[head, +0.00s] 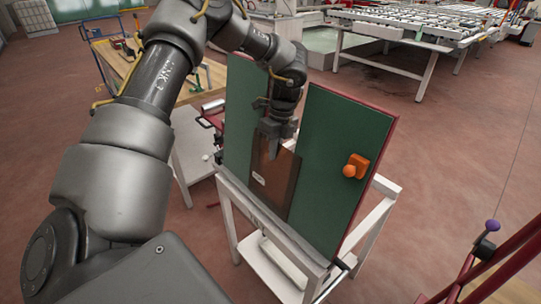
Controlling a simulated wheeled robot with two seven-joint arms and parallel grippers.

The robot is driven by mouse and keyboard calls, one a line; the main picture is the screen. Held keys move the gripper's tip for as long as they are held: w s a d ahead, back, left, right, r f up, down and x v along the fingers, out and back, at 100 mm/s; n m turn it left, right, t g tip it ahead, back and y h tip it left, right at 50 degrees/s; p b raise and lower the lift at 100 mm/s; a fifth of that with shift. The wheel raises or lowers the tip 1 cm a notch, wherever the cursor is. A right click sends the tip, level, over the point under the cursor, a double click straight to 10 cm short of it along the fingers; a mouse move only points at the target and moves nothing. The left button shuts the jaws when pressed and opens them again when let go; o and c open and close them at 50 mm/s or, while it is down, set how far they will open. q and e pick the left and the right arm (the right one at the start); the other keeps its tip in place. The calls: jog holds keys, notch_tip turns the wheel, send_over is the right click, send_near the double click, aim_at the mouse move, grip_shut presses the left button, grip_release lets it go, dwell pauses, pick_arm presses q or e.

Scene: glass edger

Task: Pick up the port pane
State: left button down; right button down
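A brown tinted pane (278,185) with a small white label stands upright in the middle of the head view, against a white stand with green panels (338,150). I take it to be the port pane. My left gripper (273,150) points down at the pane's top edge, and its fingertips overlap that edge in the picture. The fingers are small and dark, so I cannot tell whether they are closed on the pane or only beside it. The pane's lower edge meets the stand's front ledge. My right gripper is not in view.
An orange fitting (356,166) sits on the right green panel. A wooden-topped bench (195,85) stands behind my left arm. A roller table (425,25) stands at the back right. A red frame with a purple knob (492,226) is at lower right. Open floor lies between.

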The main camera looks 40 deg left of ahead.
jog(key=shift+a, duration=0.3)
pick_arm(q)
jog(key=shift+w+r, duration=0.1)
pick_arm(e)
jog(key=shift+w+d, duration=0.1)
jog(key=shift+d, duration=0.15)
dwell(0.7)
